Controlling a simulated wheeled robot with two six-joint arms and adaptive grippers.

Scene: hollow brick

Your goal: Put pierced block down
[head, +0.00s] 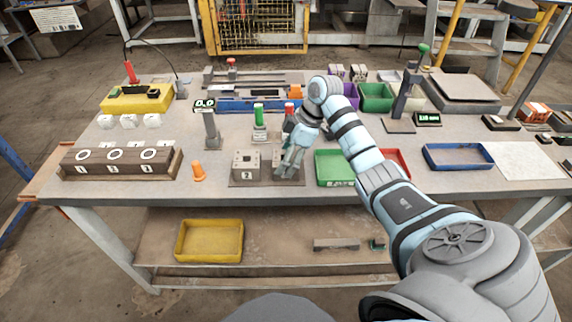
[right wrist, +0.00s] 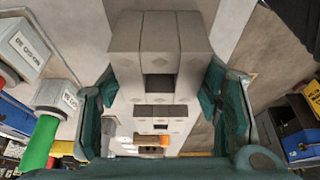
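The pierced block is grey with a dark square opening. In the right wrist view the pierced block (right wrist: 142,62) fills the space between the two teal fingers of my right gripper (right wrist: 163,88), which appear closed against its sides. In the head view my right gripper (head: 288,166) is low over the front middle of the table, partly hiding the block. Whether the held block touches the surface below cannot be told. My left gripper is not in view.
A green tray (head: 333,181) is close right of my right gripper. Red and green cylinders on white stands (head: 259,135) are behind. A blue tray (head: 458,168) lies farther right.

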